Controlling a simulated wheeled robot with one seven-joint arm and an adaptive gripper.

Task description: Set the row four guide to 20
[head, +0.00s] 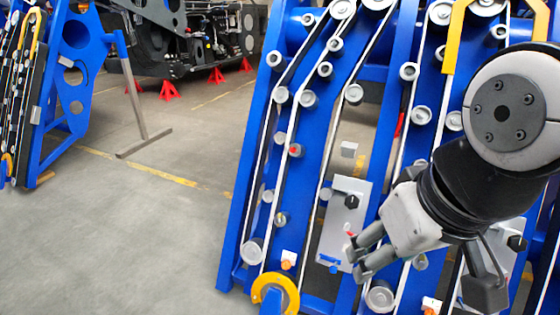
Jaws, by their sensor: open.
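A light grey guide plate (338,225) with a black knob (351,201) stands upright on the blue frame, at the centre right. A second plate with a black knob (516,243) shows at the right edge, partly behind my arm. I cannot tell which is the row four guide, and no scale numbers are readable. My gripper (355,260) is open and empty, its fingers pointing left in front of the lower part of the first plate. The knob is above the fingertips. A small red tip (350,234) shows just above the upper finger; whether they touch is unclear.
The blue frame (236,215) carries rollers, white belts and a yellow hook (270,287) low down. Another blue frame (90,35) and a metal stand (134,95) are at left. Red jacks (216,75) stand behind. The grey floor (130,240) at left is clear.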

